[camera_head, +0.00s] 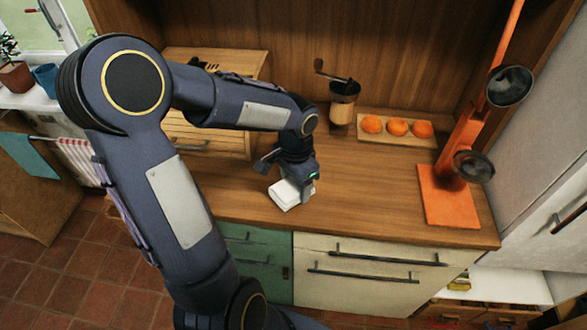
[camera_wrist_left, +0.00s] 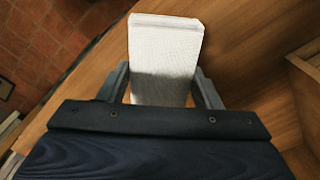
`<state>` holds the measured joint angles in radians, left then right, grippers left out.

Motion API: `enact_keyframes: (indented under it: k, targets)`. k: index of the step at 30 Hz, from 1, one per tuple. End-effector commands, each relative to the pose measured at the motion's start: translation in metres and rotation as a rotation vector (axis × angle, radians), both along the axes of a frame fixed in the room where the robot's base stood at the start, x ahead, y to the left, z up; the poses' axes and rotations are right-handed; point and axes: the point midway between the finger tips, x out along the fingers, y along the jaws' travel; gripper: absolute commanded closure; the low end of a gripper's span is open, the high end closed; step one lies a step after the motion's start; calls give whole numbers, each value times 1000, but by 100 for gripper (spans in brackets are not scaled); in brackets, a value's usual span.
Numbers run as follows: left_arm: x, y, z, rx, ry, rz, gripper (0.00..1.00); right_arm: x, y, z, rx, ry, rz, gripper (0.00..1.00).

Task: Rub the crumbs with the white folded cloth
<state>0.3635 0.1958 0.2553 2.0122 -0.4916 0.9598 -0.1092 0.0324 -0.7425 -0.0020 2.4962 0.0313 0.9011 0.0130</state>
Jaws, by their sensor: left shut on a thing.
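The white folded cloth (camera_head: 290,194) is at the front part of the wooden counter (camera_head: 370,190), near its front edge. My left gripper (camera_head: 291,180) is over it, pointing down, and is shut on it. In the left wrist view the cloth (camera_wrist_left: 165,50) sticks out between the two fingers of the left gripper (camera_wrist_left: 165,88), one finger on each side. I cannot tell if the cloth touches the counter. I see no crumbs in either view; the cloth and my arm may hide them. My right gripper is not in view.
A coffee grinder (camera_head: 344,100) and a wooden board (camera_head: 368,138) with oranges (camera_head: 397,127) stand at the back. An orange stand (camera_head: 448,200) with dark pans or lamps is at the right. A wooden box (camera_head: 205,135) is behind my arm. The counter right of the cloth is clear.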

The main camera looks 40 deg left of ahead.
Motion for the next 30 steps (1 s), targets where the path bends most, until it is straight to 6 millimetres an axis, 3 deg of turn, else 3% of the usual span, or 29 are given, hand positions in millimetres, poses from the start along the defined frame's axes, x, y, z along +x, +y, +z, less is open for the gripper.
enact_keyframes:
  k: [10,30]
  targets:
    - [5,-2,33,-1,-2,1,60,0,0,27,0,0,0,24]
    - [5,-2,33,1,-1,1,60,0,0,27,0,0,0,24]
